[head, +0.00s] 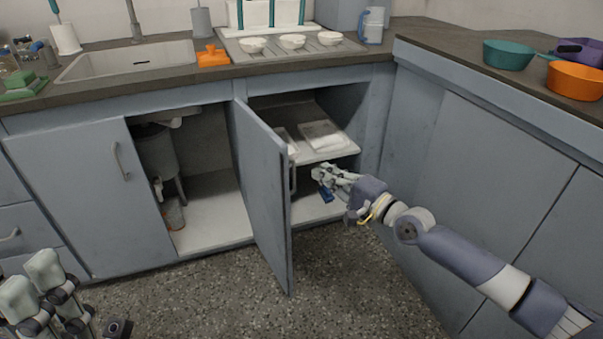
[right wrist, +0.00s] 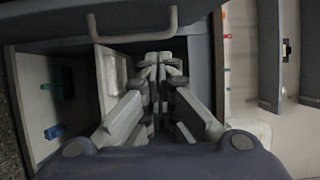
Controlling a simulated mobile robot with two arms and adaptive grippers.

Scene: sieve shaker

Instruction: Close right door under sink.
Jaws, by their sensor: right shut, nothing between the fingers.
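The right door under the sink (head: 262,190) is a blue-grey panel standing open, swung out from the cabinet front toward me. Its handle (head: 293,177) is on the face turned right. My right gripper (head: 318,172) is shut and empty, to the right of this door, near the handle and in front of the open shelf compartment. In the right wrist view the shut fingers (right wrist: 157,62) point toward a blue-grey panel with a bar handle (right wrist: 132,38); contact cannot be told. My left gripper (head: 38,285) is at the lower left, fingers apart, far from the door.
The shelf compartment (head: 325,158) right of the open door holds trays. A cabinet run (head: 470,190) stands right. Floor in front is clear.

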